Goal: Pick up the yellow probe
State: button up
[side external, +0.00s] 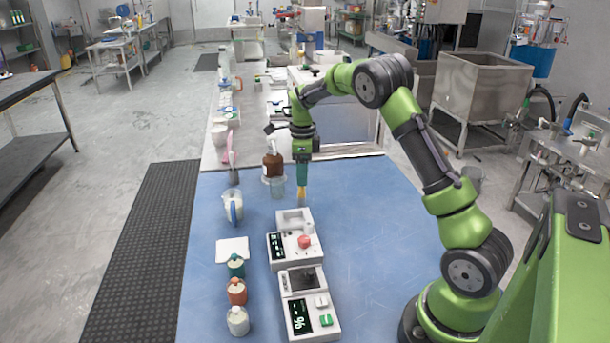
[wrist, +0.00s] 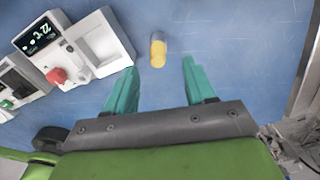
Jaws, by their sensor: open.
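The yellow probe (wrist: 158,52) is a short yellow cylinder with a paler grey end. In the wrist view it lies just beyond my fingertips, in line with the gap between them. In the side view its yellow part (side external: 301,196) shows right below my gripper (side external: 302,182), partly covered by the fingers. My gripper (wrist: 160,70) has two teal fingers spread wide apart, with only blue table between them. I see no contact between the fingers and the probe.
A white device with a red knob (wrist: 57,75) stands close to the left finger in the wrist view. A second device with a green button (side external: 326,320) stands nearer the camera. A brown bottle (side external: 273,166) and a beaker (side external: 278,188) are left of my gripper. Blue table at right is clear.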

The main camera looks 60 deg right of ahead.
aim_at(302, 195)
notch_tip(302, 195, down, 5)
jog(key=shift+w+a, duration=0.1)
jog(key=shift+a, duration=0.05)
grip_shut()
dwell(0.4)
